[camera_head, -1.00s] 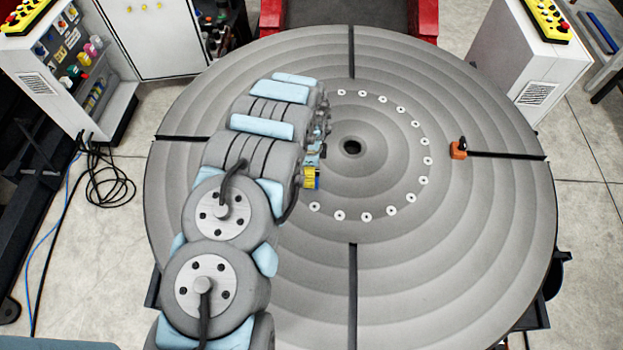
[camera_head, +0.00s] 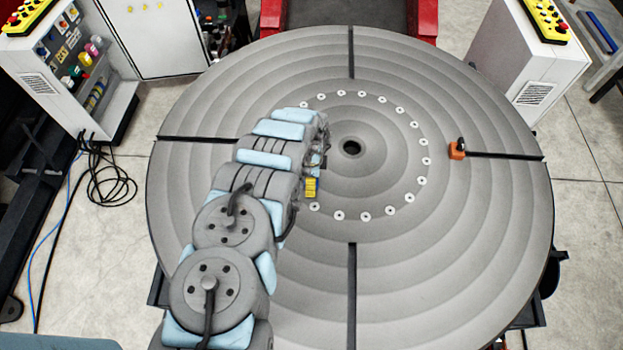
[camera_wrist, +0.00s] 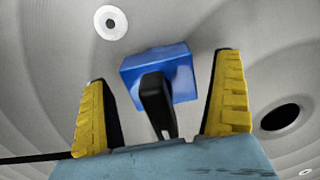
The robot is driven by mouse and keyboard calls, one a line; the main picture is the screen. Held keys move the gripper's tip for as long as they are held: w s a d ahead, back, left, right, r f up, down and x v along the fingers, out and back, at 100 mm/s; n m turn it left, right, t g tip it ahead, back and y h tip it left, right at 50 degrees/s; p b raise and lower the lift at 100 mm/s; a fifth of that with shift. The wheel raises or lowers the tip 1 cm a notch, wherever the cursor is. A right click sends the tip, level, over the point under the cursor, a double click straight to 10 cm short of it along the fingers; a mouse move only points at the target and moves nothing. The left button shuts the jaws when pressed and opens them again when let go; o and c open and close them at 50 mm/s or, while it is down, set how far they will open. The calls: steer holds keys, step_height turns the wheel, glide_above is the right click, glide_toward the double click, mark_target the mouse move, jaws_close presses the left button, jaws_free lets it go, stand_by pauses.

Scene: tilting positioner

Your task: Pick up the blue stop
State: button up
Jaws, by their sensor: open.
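The blue stop (camera_wrist: 184,80) is a blue block with a black lever handle, on the grey round table in the wrist view. My gripper (camera_wrist: 164,72) is open, with one yellow-padded finger on each side of the stop. There is a visible gap between each finger and the block, and the black handle points down towards my gripper's blue-grey body. In the head view, a yellow part of my gripper (camera_head: 311,187) shows at the right of my arm, left of the table's centre. The blue stop is hidden there.
The round table (camera_head: 450,230) has dark radial slots and a ring of pale holes. An orange stop (camera_head: 457,150) with a black handle sits at the right slot. A dark centre hole (camera_wrist: 281,117) is right of my gripper. Control cabinets stand behind the table.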

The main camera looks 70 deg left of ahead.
steer(key=c, duration=1.4)
steer(key=shift+o, duration=0.2)
